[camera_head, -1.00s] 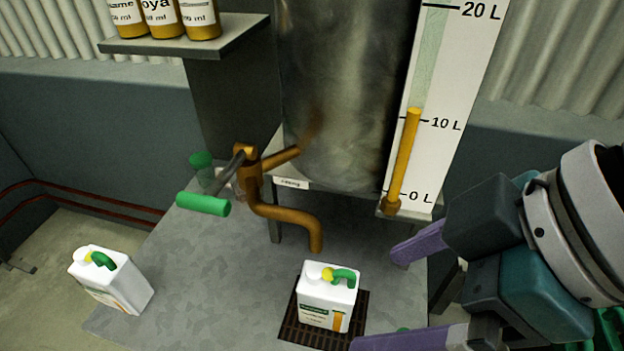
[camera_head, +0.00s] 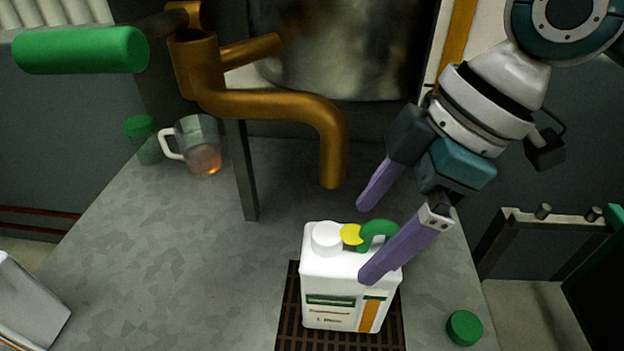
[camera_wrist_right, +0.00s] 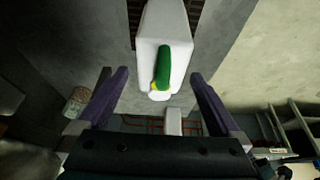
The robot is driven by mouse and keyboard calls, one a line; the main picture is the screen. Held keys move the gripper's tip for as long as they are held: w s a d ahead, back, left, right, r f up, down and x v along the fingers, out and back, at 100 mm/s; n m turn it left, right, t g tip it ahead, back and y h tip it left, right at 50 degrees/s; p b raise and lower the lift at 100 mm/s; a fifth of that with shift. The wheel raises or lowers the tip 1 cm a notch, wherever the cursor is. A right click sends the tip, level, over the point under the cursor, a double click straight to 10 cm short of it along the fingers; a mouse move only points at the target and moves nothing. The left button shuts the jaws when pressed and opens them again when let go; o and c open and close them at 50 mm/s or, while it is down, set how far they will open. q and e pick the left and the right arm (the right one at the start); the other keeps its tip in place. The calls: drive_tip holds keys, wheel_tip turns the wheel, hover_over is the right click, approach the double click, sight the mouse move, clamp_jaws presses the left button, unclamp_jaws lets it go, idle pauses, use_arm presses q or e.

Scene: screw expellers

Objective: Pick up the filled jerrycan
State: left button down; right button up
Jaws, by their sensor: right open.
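A white jerrycan (camera_head: 336,287) with a green handle, a yellow piece and a white neck stands upright on a dark grate under the brown spout. An orange stripe shows on its front label. My right gripper (camera_head: 376,240) is open and empty, with its purple fingers just above the jerrycan's handle side. In the right wrist view the jerrycan (camera_wrist_right: 165,35) lies ahead between the two fingers, its green handle toward me, apart from them. A second white jerrycan (camera_head: 28,305) is partly cut off at the lower left. My left gripper is not in view.
The brown tap (camera_head: 290,105) with its green lever (camera_head: 82,49) hangs close above the jerrycan. A loose green cap (camera_head: 464,327) lies right of the grate (camera_head: 291,325).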

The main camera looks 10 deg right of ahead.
sight(356, 247)
drive_tip(key=b+x, duration=0.1)
drive_tip(key=x, duration=0.4)
drive_tip(key=shift+s+a+f, duration=0.1)
drive_tip(key=shift+a+f, duration=0.05)
drive_tip(key=shift+f, duration=0.15)
drive_tip(key=shift+r, duration=0.1)
clamp_jaws()
drive_tip(key=shift+r, duration=0.1)
idle(0.5)
